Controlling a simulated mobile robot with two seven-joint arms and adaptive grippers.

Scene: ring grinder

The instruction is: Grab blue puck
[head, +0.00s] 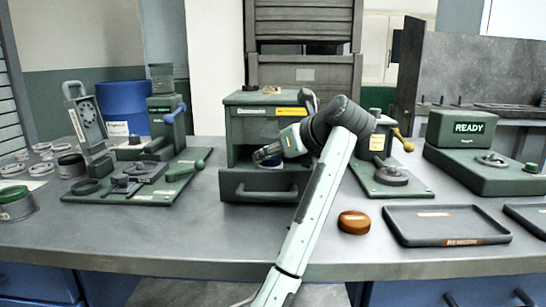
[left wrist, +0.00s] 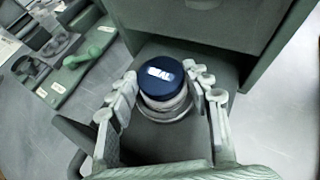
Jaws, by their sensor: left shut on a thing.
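The blue puck (left wrist: 163,72) shows in the left wrist view, a round piece with a blue top, a white label and a pale lower part. It is in the open drawer (head: 262,196) of the green cabinet (head: 262,128), between the two fingers of my left gripper (left wrist: 160,84). The gripper is shut on the puck, one finger on each side. In the head view my left gripper (head: 268,156) reaches into the cabinet front above the drawer. The puck's underside is hidden. My right gripper is in neither view.
An orange puck (head: 354,222) lies on the table right of my arm. An empty dark tray (head: 446,226) is farther right, with a green READY machine (head: 480,160) behind. A green fixture board (head: 140,185) stands left of the cabinet. The front table strip is mostly clear.

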